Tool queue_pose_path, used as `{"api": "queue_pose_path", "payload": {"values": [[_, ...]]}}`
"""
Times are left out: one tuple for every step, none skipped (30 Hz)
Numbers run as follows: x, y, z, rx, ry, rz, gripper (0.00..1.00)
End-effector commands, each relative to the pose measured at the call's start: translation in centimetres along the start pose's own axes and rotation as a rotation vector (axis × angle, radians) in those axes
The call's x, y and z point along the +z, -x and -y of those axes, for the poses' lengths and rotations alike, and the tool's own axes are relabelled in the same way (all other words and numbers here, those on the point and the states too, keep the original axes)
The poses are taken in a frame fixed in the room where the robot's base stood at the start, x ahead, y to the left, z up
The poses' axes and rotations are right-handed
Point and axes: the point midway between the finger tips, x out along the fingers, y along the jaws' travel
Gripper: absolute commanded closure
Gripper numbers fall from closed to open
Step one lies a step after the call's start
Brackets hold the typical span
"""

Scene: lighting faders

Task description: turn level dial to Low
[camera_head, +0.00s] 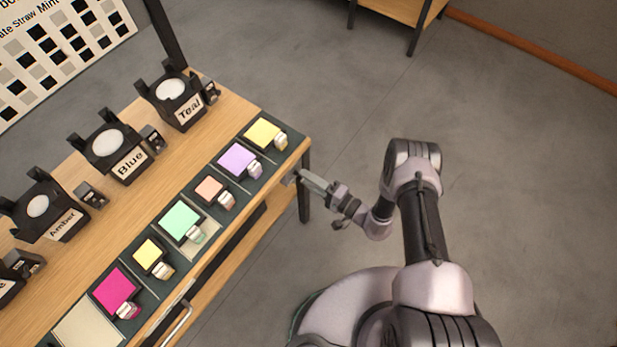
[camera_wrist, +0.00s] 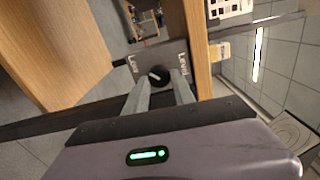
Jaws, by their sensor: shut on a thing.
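The level dial (camera_wrist: 158,74) is a small dark round knob with a light pointer mark, on a grey plate (camera_wrist: 176,52) in the wrist view. The word "Level" is on the plate's right side; a smaller label on the left is too small to read surely. My gripper (camera_wrist: 160,84) is shut on the dial, with a grey finger on either side of it. In the head view my gripper (camera_head: 294,178) is at the table's right end, beside its front corner; the dial itself cannot be made out there.
The wooden table (camera_head: 232,98) carries black lamps labelled Teal (camera_head: 178,98), Blue (camera_head: 112,146) and Amber (camera_head: 42,208). A row of coloured swatches with small light handles lies along its front edge, including a yellow one (camera_head: 263,132). The floor (camera_head: 500,130) to the right is clear.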

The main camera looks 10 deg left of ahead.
Motion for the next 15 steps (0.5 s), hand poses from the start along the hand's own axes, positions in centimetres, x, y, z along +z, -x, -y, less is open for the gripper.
{"api": "queue_pose_path", "payload": {"values": [[0.07, 0.03, 0.01, 0.001, 0.013, 0.001, 1.0], [0.06, 0.03, 0.01, 0.001, 0.02, 0.001, 1.0], [0.06, 0.02, 0.01, 0.001, 0.029, 0.001, 1.0], [0.05, 0.02, 0.01, 0.001, 0.036, 0.001, 1.0], [0.05, 0.02, 0.0, 0.001, 0.041, 0.001, 1.0], [0.06, 0.02, 0.0, 0.001, 0.047, 0.001, 1.0], [0.05, 0.02, -0.01, 0.001, 0.05, 0.001, 1.0], [0.05, 0.02, -0.02, 0.001, 0.052, 0.001, 1.0], [0.05, 0.02, -0.02, 0.001, 0.055, 0.001, 1.0], [0.05, 0.02, -0.02, 0.001, 0.056, 0.001, 1.0], [0.06, 0.02, -0.03, 0.001, 0.057, 0.001, 1.0], [0.06, 0.02, -0.03, 0.001, 0.058, 0.001, 1.0], [0.06, 0.02, -0.04, 0.001, 0.058, 0.001, 1.0], [0.06, 0.02, -0.04, 0.001, 0.059, 0.001, 1.0], [0.06, 0.02, -0.04, 0.001, 0.059, 0.001, 1.0]]}}
